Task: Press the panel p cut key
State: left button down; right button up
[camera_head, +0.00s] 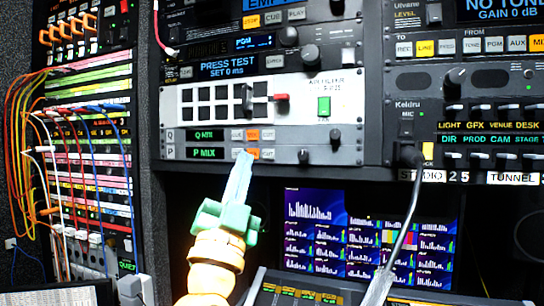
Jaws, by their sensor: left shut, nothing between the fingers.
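Panel P (170,152) is the lower row of a rack unit, with a green-lit "P MIX" display (206,153). To the right of the display is a row of small keys: one mostly behind my fingertips, an orange-lit key (253,154), and a pale key that seems to read CUT (268,154). My left gripper (245,156) comes up from below, its pale blue fingers shut and empty. Its tips overlap the left part of this key row, left of the CUT key. I cannot tell whether they touch the panel. My right gripper is not in view.
Panel Q (170,135) sits directly above with similar keys. Above it is a white panel (200,110) with dark buttons, a red-tipped lever (281,97) and a green button (324,106). A patch bay (90,150) with cables is left. A black gooseneck microphone (408,225) stands right.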

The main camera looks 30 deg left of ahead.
aim_at(269, 154)
pick_arm(q)
jog(key=w, duration=0.2)
jog(key=w+a, duration=0.1)
jog(key=w, duration=0.4)
jog(key=shift+w+a+r, duration=0.15)
jog(key=shift+w+a, duration=0.15)
jog(key=shift+a, duration=0.05)
jog(key=shift+s, duration=0.1)
jog(key=shift+p, duration=0.3)
dwell(1.5)
jog(key=shift+w, duration=0.45)
